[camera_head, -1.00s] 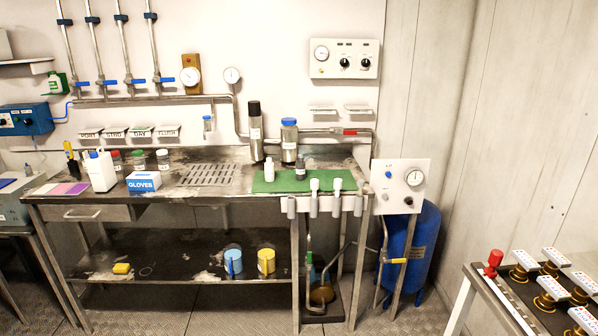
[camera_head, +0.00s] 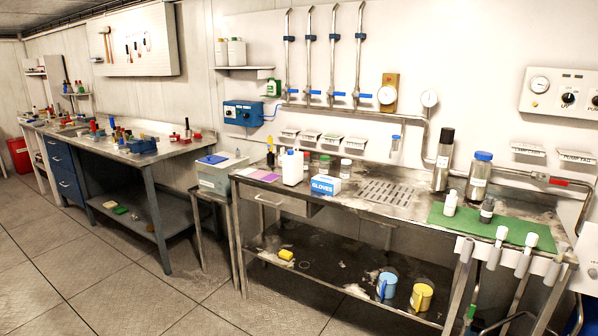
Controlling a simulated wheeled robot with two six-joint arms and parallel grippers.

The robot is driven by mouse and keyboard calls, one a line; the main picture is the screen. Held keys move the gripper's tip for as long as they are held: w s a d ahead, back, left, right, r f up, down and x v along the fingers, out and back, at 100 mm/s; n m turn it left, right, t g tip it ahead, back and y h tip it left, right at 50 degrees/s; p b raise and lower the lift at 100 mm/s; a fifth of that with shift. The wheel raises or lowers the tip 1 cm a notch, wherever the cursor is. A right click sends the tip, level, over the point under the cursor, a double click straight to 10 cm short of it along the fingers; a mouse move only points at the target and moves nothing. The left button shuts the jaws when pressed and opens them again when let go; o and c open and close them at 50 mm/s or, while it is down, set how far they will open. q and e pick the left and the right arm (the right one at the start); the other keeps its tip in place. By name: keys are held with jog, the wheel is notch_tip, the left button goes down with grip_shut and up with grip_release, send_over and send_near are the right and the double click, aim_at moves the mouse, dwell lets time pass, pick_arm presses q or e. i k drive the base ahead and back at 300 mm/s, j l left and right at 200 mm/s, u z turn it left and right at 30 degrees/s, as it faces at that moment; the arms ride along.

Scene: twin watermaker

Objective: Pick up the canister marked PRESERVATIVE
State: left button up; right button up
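No label reading PRESERVATIVE is legible. Several containers show. A tall grey cylinder with a black top (camera_head: 442,172) and a clear cylinder with a blue lid (camera_head: 478,180) stand upright at the back right of the steel bench (camera_head: 345,210). A white jug (camera_head: 292,170) stands at the bench's left part. Two pale bottles, one at left (camera_head: 221,53) and one at right (camera_head: 236,54), stand on a wall shelf. A small green container (camera_head: 273,89) is beside the shelf. Neither of my grippers is in view.
A green mat (camera_head: 475,224) with small bottles lies at the bench's right. A glove box (camera_head: 325,186) sits near the white jug. Blue (camera_head: 386,286) and yellow (camera_head: 421,297) mugs stand on the lower shelf. A second workbench (camera_head: 150,155) is at left. The tiled floor in front is clear.

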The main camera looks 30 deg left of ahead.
aim_at(293, 161)
jog(key=i+j, duration=0.25)
jog(key=i+j+z, duration=0.1)
jog(key=j, duration=0.35)
jog(key=i+j, duration=0.35)
jog(key=j+z, duration=0.05)
